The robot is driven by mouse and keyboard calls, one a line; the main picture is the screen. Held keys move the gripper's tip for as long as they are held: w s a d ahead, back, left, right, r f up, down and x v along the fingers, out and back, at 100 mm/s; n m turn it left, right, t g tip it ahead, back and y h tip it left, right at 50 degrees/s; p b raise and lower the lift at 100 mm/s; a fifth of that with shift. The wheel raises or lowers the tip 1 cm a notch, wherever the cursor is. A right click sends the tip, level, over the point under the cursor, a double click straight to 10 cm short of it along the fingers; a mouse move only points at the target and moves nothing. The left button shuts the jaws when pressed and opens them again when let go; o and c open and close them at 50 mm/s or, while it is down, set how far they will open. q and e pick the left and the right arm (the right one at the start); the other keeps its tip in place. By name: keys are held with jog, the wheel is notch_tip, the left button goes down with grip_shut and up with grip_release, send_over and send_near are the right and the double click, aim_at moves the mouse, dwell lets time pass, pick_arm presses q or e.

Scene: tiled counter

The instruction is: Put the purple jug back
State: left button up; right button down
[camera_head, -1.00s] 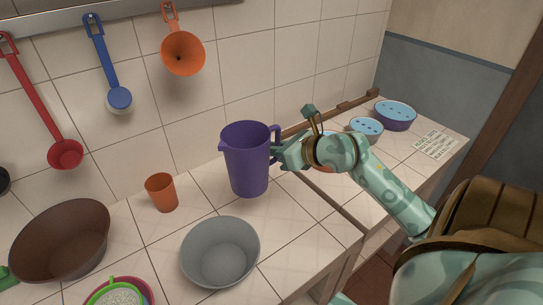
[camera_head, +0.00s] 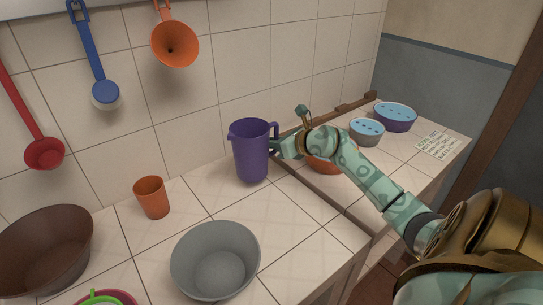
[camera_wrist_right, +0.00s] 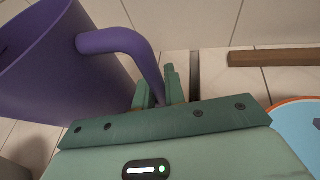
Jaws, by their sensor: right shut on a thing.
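The purple jug (camera_head: 251,152) is upright at the back of the near counter, close to the tiled wall and the seam between the two counter sections. Its handle faces right. My right gripper (camera_head: 277,146) is shut on the handle from the right. The right wrist view shows the jug (camera_wrist_right: 55,65) at the left and its handle coming down between the fingers (camera_wrist_right: 158,90). I cannot tell for sure whether the jug's base touches the counter. My left gripper is not in view.
An orange cup (camera_head: 152,197), a grey bowl (camera_head: 215,262) and a brown bowl (camera_head: 45,250) stand to the left and front. Blue-topped bowls (camera_head: 395,116) and an orange-red item (camera_head: 325,165) are on the right section. Utensils, including a blue ladle (camera_head: 100,60), hang on the wall.

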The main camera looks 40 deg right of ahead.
jog(key=shift+f+b, duration=0.55)
jog(key=shift+f, duration=1.1)
jog(key=shift+f, duration=0.15)
jog(key=c, duration=1.5)
grip_release()
jog(key=shift+r, duration=0.2)
jog(key=shift+p+v, duration=1.8)
jog(key=shift+v, duration=4.15)
